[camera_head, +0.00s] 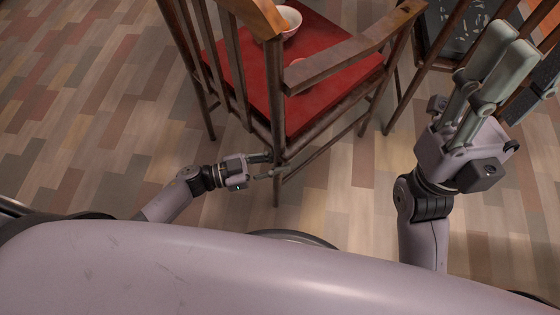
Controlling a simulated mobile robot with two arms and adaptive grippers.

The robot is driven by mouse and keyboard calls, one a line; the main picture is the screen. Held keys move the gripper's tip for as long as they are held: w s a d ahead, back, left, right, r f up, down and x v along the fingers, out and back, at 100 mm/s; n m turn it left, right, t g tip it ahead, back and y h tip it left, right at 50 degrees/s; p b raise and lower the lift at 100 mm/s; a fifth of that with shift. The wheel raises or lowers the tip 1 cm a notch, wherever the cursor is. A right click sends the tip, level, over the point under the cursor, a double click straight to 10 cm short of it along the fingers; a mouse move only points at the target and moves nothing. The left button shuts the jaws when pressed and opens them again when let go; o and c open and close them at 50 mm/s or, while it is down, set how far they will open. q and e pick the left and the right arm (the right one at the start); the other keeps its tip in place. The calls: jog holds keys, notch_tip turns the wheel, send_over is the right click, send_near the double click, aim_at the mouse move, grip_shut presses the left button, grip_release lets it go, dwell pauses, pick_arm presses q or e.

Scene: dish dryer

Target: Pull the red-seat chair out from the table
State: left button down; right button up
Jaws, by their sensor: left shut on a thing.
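The red-seat chair (325,101) stands upright at the top centre, with a brown wooden frame, slatted back and armrest. My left gripper (271,167) is low beside the chair's near leg (277,188), shut on that leg with its fingers on either side. My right gripper (510,48) is raised at the upper right, apart from the chair. Its two fingers point up side by side, and the gap between their tips is unclear. The table cannot be made out.
A white bowl (290,22) shows over the seat, partly behind the chair back. Wooden bars (424,75) and a dark panel with pale marks (462,24) stand at the upper right. The patterned plank floor (75,110) is clear on the left.

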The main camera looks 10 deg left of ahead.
pick_arm(q)
jog(key=c, duration=1.8)
grip_release()
jog(key=shift+w+a, duration=0.1)
jog(key=shift+a, duration=0.1)
jog(key=o, duration=0.4)
jog(key=shift+d, duration=0.15)
jog(key=shift+o, duration=0.2)
jog(key=v, duration=1.2)
